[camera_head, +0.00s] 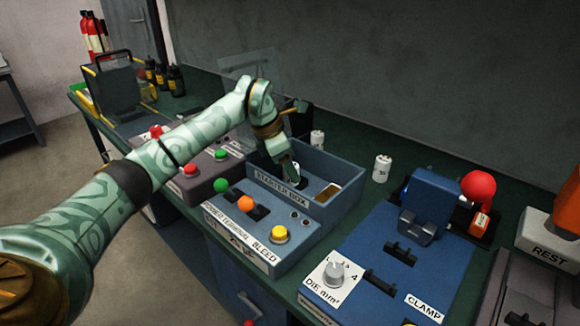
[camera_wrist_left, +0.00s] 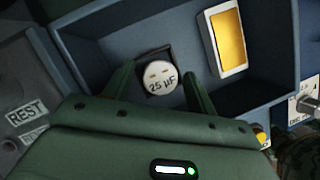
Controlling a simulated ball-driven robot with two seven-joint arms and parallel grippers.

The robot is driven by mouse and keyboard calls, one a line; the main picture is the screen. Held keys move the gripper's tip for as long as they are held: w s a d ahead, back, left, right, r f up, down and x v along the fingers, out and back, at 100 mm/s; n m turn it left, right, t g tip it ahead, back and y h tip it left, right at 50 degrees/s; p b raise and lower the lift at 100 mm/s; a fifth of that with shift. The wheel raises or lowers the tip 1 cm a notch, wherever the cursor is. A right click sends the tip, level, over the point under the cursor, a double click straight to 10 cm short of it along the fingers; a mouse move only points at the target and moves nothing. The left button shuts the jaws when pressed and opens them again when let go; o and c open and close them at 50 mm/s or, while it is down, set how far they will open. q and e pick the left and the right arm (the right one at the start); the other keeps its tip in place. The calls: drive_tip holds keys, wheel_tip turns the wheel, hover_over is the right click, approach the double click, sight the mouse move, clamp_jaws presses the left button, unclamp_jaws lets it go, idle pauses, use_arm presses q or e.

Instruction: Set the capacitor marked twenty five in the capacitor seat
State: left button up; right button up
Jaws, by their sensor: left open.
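The capacitor marked 25 µF (camera_wrist_left: 158,77) shows its white round top in the left wrist view. It stands upright in a dark square seat (camera_wrist_left: 146,56) inside the starter box. My left gripper (camera_wrist_left: 158,84) is open, with one finger on each side of the capacitor and apart from it as far as I can tell. In the head view the left gripper (camera_head: 291,176) reaches down into the blue starter box (camera_head: 338,207), and the arm partly hides the capacitor. My right gripper is not in view.
A yellow-faced part (camera_wrist_left: 227,42) sits beside the seat in the box. Another white capacitor (camera_head: 382,168) stands right of the box, and one (camera_head: 317,139) stands behind it. The box walls are close around my gripper. A blue clamp unit (camera_head: 385,250) stands to the right.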

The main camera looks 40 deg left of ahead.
use_arm(q)
drive_tip(key=p+v, duration=0.4)
drive_tip(key=v, duration=0.7)
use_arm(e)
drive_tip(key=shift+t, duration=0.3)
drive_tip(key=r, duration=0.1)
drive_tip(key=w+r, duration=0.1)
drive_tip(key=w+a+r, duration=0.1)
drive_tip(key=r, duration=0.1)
use_arm(q)
drive_tip(key=shift+s, duration=0.15)
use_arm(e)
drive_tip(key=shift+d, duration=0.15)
